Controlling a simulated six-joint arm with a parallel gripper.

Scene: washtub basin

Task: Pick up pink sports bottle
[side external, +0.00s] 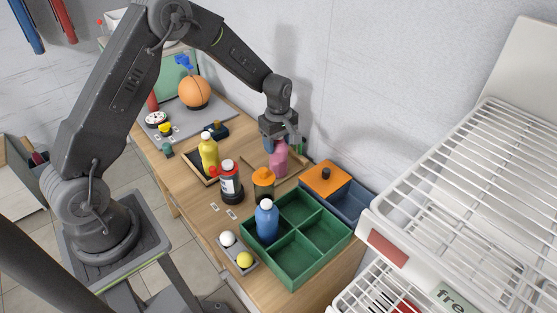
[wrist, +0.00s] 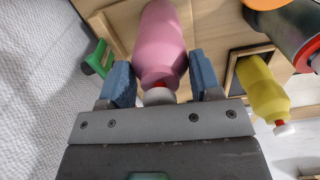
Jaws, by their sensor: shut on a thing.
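The pink sports bottle (side external: 279,158) stands upright near the back wall side of the wooden table, in the side external view. My gripper (side external: 279,140) comes down on it from above, with its fingers around the upper part. In the wrist view, the pink sports bottle (wrist: 161,45) lies between the two blue finger pads of my gripper (wrist: 163,85), its pale cap towards the palm. My gripper is shut on the bottle. Whether its base touches the surface below cannot be told.
A green divided tray (side external: 318,262) holds a blue bottle (side external: 267,220). A blue-grey box with an orange lid (side external: 347,203) and a white wire rack (side external: 480,170) are right.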

